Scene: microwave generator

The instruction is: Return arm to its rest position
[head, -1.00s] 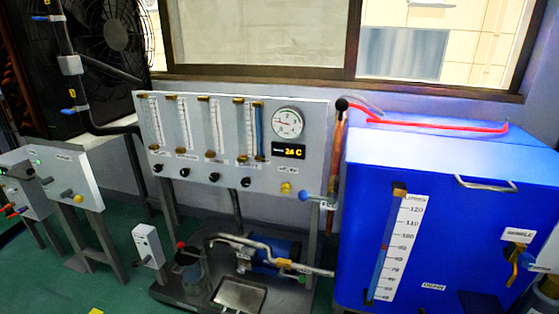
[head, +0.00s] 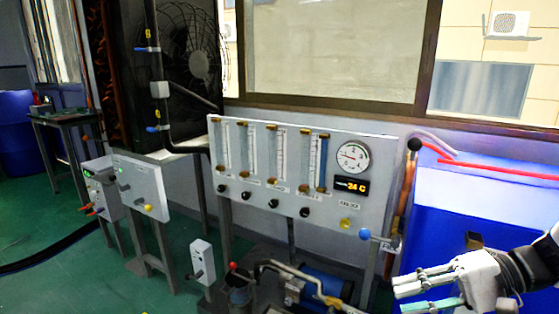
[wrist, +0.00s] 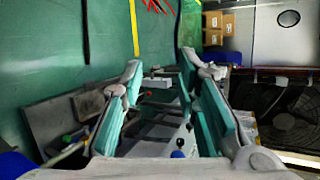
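My gripper (head: 402,294) has come into the head view at the lower right, in front of the blue tank, with its fingers pointing left. Its two fingers stand apart with nothing between them. In the wrist view the gripper (wrist: 160,65) also shows open and empty, with teal pads on the inner faces. Part of my white and black arm shows at the right edge of the head view.
The blue tank (head: 440,225) stands behind my gripper. Left of it is the grey flow-meter panel (head: 330,208) with a gauge and knobs. A white control box (head: 143,185) stands further left. Open green floor (head: 60,280) lies at the far left. Cardboard boxes (wrist: 212,30) show in the wrist view.

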